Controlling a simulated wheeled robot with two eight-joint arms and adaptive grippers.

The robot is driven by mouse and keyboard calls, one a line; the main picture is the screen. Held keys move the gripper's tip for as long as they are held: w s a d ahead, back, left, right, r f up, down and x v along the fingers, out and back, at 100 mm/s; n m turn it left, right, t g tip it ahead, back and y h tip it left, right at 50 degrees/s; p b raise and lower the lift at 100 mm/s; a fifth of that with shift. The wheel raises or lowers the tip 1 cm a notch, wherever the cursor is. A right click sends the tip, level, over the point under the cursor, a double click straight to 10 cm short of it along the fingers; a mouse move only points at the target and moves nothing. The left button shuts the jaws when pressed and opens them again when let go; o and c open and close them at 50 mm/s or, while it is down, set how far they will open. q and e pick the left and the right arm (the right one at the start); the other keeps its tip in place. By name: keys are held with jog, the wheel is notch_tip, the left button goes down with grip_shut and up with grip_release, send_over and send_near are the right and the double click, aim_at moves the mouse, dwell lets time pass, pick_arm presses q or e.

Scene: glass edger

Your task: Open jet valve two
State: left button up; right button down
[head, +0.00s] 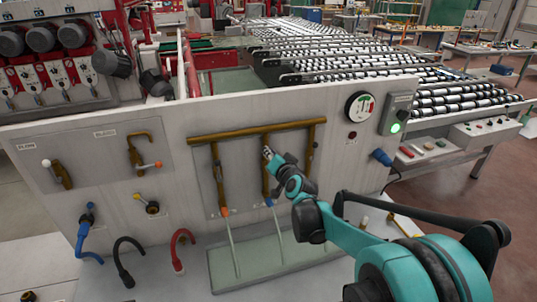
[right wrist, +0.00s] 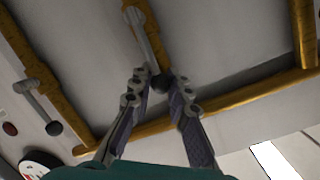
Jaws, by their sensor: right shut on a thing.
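A brass pipe manifold (head: 250,132) on the grey panel carries three downward branches. On the middle branch, jet valve two's grey lever (right wrist: 146,38) shows in the right wrist view, with a dark ball knob (right wrist: 161,85) at its end. My right gripper (head: 268,154) is at this middle branch in the head view, and its fingers (right wrist: 162,88) are closed around the knob end of the lever. The gripper hides most of the valve in the head view. A neighbouring lever (right wrist: 40,104) with a dark knob is free. My left gripper is not in view.
A pressure gauge (head: 360,106) and a control box with a lit green button (head: 395,128) are right of the manifold. Blue, black and red hoses (head: 180,250) hang at lower left. A roller conveyor (head: 340,60) lies behind the panel.

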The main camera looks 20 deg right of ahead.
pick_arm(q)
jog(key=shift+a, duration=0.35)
pick_arm(e)
jog(key=shift+s+a+f+n, duration=0.1)
jog(key=shift+a+n, duration=0.2)
jog(key=shift+a, duration=0.05)
jog(key=c, duration=1.4)
grip_release()
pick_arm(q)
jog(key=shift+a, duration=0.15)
pick_arm(e)
jog(key=shift+a, duration=0.1)
jog(key=shift+s, duration=0.1)
jog(key=s, duration=0.4)
jog(key=s+r, duration=0.1)
jog(key=s, duration=0.2)
jog(key=s+r, duration=0.1)
jog(key=s, duration=0.3)
jog(key=shift+s+d+r, duration=0.2)
jog(key=shift+s, duration=0.1)
